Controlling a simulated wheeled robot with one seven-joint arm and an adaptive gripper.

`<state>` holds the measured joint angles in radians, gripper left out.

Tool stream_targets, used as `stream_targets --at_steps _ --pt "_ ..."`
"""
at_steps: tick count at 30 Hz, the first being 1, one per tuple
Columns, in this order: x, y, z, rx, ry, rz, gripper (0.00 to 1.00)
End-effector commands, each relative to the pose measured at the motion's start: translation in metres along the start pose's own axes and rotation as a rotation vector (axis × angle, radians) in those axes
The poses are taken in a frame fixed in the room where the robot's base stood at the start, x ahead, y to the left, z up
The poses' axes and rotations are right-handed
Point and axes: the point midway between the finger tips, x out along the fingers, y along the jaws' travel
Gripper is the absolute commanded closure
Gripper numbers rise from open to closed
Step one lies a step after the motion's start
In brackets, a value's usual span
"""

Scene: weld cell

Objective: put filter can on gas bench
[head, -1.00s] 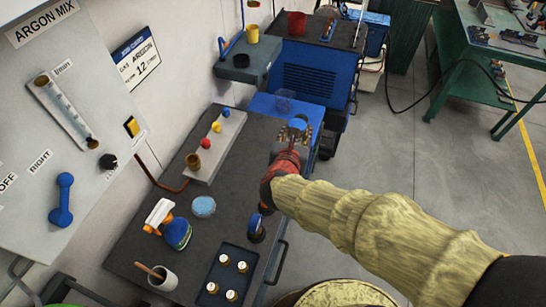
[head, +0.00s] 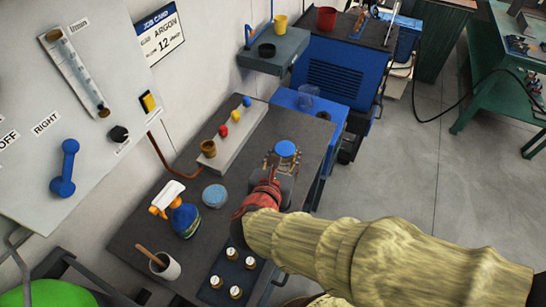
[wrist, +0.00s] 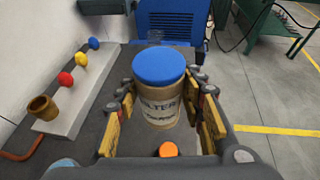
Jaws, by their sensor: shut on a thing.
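In the wrist view the can (wrist: 160,100) stands upright between the fingers. My gripper (head: 283,162) is shut on it, with the yellow-padded fingers (wrist: 163,112) on both sides. The gas bench (head: 160,205) is the dark-topped bench along the wall. The can shows over the bench's far right part. I cannot tell whether its base touches the top; my gripper hides it in the head view.
On the bench are a pale rack with coloured knobs (head: 232,130), a spray bottle (head: 183,218), a blue-topped round tin (head: 215,195), a cup with a brush (head: 165,266) and a dark tray of small parts (head: 234,272). A blue cabinet (head: 335,75) stands beyond.

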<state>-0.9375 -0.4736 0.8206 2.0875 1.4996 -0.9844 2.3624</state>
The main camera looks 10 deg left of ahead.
Motion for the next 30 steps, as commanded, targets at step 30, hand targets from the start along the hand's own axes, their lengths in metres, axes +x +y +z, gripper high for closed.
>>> stream_targets --at_steps 30 --pt "0.102 0.067 -0.078 -0.001 0.000 0.000 0.88"
